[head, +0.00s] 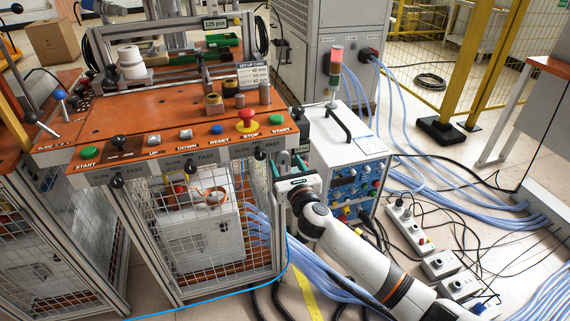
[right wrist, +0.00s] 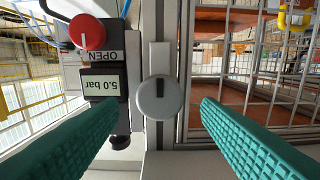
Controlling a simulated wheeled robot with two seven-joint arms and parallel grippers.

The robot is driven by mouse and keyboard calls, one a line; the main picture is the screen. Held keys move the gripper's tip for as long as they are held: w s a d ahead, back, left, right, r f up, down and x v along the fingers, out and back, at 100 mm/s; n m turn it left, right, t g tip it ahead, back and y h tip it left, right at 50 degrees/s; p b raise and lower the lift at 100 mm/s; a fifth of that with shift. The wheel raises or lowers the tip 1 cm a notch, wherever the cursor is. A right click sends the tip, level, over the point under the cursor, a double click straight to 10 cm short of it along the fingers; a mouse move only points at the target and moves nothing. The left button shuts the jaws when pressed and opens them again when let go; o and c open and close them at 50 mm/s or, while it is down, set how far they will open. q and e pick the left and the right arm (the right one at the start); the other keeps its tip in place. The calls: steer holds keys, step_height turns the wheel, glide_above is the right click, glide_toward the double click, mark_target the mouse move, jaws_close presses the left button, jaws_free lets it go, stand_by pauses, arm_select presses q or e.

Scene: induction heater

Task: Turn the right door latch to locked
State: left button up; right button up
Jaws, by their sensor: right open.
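A round grey latch knob (right wrist: 160,98) with a short black mark sits on a grey upright in the right wrist view. The mark runs up and down in that picture. My right gripper (right wrist: 163,103) is open, with its two teal ribbed fingers on either side of the knob and a gap to each. In the head view my right gripper (head: 291,161) is at the right front corner of the orange-topped bench (head: 125,128). I cannot make out the knob there. My left gripper is not in view.
In the right wrist view, a gauge reading 5.0 bar (right wrist: 103,84) and a red knob (right wrist: 87,31) are close left of the latch; a mesh panel (right wrist: 255,60) is at right. In the head view, a white power unit (head: 345,150) stands right of my gripper, with blue hoses (head: 410,165) beyond.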

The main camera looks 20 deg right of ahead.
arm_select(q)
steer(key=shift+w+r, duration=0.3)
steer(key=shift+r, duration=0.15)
arm_select(e)
steer(key=shift+w, duration=0.95)
steer(key=c, duration=1)
steer(key=shift+o, duration=0.2)
